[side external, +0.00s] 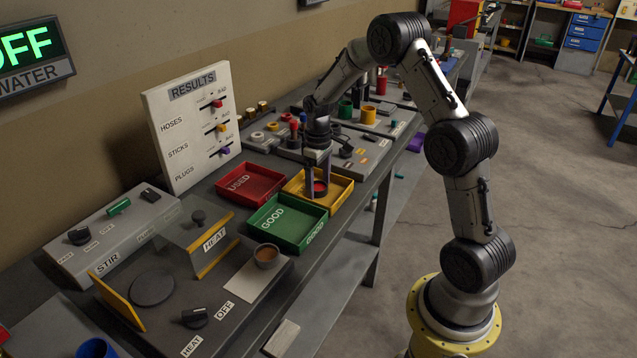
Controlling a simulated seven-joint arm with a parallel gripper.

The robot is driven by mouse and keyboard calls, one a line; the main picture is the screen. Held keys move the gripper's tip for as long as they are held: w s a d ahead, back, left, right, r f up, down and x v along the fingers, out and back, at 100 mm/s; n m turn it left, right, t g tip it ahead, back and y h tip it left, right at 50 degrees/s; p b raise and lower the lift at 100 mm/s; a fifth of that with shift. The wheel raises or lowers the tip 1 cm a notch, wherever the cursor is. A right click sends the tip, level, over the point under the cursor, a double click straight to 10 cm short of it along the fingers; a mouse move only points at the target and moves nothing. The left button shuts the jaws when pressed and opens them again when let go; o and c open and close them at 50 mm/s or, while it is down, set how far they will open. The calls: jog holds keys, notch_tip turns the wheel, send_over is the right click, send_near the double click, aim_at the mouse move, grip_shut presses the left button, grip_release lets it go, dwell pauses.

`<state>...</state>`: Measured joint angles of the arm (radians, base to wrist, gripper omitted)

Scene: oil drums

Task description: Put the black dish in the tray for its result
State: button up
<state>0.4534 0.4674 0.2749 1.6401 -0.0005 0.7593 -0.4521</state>
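My gripper (318,184) points down into the yellow tray (340,197). A small round thing with a red top (320,187) shows between or just behind its fingertips. I cannot tell whether the fingers touch it, or whether it is a dish. A dark grey dish (266,260) with brown contents stands upright on a white pad at the bench's front edge, apart from my gripper. I cannot tell which of these is the black dish. The green tray (290,238), marked GOOD, and the red tray (250,186), marked USED, look empty.
A white RESULTS board (191,125) with sliders stands behind the trays. A clear heat shield (196,238) and a STIR box (112,238) are at left. Several coloured cups and parts crowd the bench beyond the yellow tray.

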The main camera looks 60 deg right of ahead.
aim_at(319, 186)
notch_tip(319, 186, up, 12)
jog(key=s+a+r+t, duration=0.1)
jog(key=s+a+r, duration=0.3)
jog(key=a+r, duration=0.3)
jog(key=s+a+t, duration=0.2)
jog(key=s+a, duration=0.4)
jog(key=s, duration=0.4)
jog(key=s+a+r+t, duration=0.1)
jog(key=s+a+t, duration=0.1)
jog(key=s+a, duration=0.4)
jog(key=shift+s+a+t, duration=0.3)
jog(key=shift+s+a, duration=0.05)
jog(key=shift+s, duration=1.65)
